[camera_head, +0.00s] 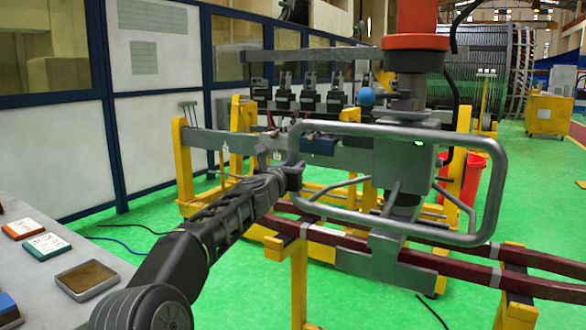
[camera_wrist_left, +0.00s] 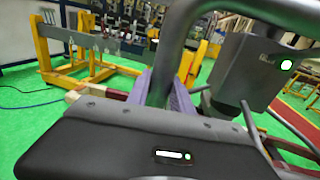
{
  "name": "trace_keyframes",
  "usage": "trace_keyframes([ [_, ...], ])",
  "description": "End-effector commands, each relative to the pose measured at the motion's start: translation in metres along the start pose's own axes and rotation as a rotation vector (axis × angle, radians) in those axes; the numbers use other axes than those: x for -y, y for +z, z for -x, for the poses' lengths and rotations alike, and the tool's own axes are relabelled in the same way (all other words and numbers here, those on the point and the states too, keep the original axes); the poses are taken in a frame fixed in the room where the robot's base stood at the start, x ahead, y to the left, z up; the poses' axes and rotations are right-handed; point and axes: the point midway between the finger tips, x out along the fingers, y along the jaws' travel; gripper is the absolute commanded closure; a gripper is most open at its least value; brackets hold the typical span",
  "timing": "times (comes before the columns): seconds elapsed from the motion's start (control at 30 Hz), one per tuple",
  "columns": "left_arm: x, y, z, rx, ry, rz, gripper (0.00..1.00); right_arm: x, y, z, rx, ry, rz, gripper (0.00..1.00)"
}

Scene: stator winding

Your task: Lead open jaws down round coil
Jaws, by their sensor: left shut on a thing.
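A grey lifting tool (camera_head: 405,165) hangs under an orange hoist part (camera_head: 415,25) and has a big rounded tube handle (camera_head: 400,132). My left gripper (camera_head: 291,178) is shut on the left side of this handle. In the left wrist view its purple-padded fingers (camera_wrist_left: 165,92) close round the grey tube (camera_wrist_left: 172,50). The tool's grey jaws (camera_head: 385,262) are at the level of the dark red coil (camera_head: 335,239), overlapping its front bar. Whether they enclose both bars cannot be told. The coil lies across yellow stands (camera_head: 290,250). My right gripper is not in view.
A grey rail with several dark clamps (camera_head: 310,98) on yellow frames stands behind. A red bin (camera_head: 462,180) is behind the tool. A bench with trays (camera_head: 87,278) is at the left. Cables lie on the green floor.

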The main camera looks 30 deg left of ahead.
Motion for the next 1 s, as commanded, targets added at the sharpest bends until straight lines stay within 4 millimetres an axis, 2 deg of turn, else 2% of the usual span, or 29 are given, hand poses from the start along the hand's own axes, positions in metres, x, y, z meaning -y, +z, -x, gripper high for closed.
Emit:
trace_keyframes([
  [0.03, 0.000, 0.003, 0.001, 0.005, 0.000, 0.001, 1.00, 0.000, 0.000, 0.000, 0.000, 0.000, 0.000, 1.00],
  [0.07, 0.000, 0.004, 0.001, 0.005, 0.000, 0.001, 0.71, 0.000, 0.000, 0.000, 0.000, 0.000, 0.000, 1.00],
  [0.33, 0.000, 0.002, 0.001, 0.003, 0.000, 0.000, 0.49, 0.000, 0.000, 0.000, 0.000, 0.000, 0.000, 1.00],
  [0.73, -0.001, 0.001, 0.006, 0.003, 0.001, 0.000, 0.48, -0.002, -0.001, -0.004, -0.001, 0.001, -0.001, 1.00],
  [0.87, -0.001, -0.001, 0.020, 0.004, 0.001, 0.000, 0.48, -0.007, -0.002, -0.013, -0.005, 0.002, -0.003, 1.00],
  [1.0, -0.001, -0.001, 0.043, 0.005, 0.001, -0.002, 0.48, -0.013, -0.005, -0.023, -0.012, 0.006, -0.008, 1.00],
])
